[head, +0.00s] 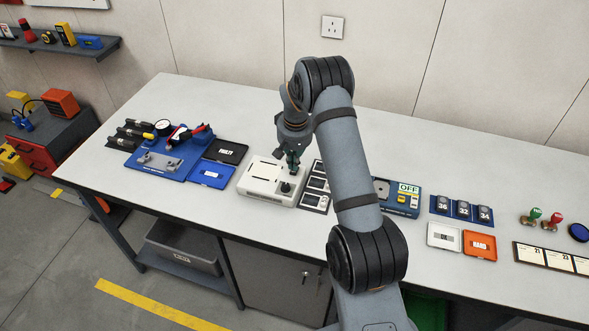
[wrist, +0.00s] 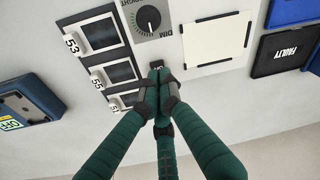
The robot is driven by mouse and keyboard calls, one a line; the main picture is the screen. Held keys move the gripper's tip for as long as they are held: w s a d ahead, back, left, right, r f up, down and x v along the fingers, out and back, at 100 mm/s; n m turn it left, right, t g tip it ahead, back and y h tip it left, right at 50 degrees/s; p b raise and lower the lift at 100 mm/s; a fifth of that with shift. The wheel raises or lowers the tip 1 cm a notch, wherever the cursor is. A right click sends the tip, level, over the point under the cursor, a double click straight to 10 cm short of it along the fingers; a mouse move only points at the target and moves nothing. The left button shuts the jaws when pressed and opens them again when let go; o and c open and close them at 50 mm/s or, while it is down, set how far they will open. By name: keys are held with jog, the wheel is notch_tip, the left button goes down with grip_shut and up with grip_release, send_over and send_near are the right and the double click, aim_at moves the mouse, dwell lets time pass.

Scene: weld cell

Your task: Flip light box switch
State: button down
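The light box (head: 262,190) is a cream box on the bench with a white panel (wrist: 215,40) and a black dim/bright dial (wrist: 148,18) on top. A small dark switch (wrist: 156,65) shows at its edge in the wrist view, mostly hidden by my fingertips. My gripper (head: 293,168) is over the back right part of the light box, pointing down. In the wrist view my green fingers (wrist: 158,77) are closed together with nothing seen between them, tips at or just above the switch. I cannot tell whether they touch it.
A film rack numbered 53 and 55 (wrist: 106,73) stands right beside the light box. A blue device reading OFF (head: 405,200) is farther right. A black FAULTY tray (head: 225,151), a blue tray (head: 211,174) and a blue tool board (head: 150,170) lie to the left.

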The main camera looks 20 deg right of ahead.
aim_at(293, 172)
jog(key=shift+f+b, duration=1)
jog(key=shift+f, duration=0.05)
dwell(0.4)
jog(key=shift+r, duration=0.1)
jog(key=shift+r+p, duration=2.2)
jog(key=shift+r, duration=1.3)
jog(key=shift+f, duration=0.2)
notch_tip(293, 172, down, 7)
jog(key=b, duration=0.4)
jog(key=shift+r, duration=0.2)
jog(key=shift+r, duration=0.1)
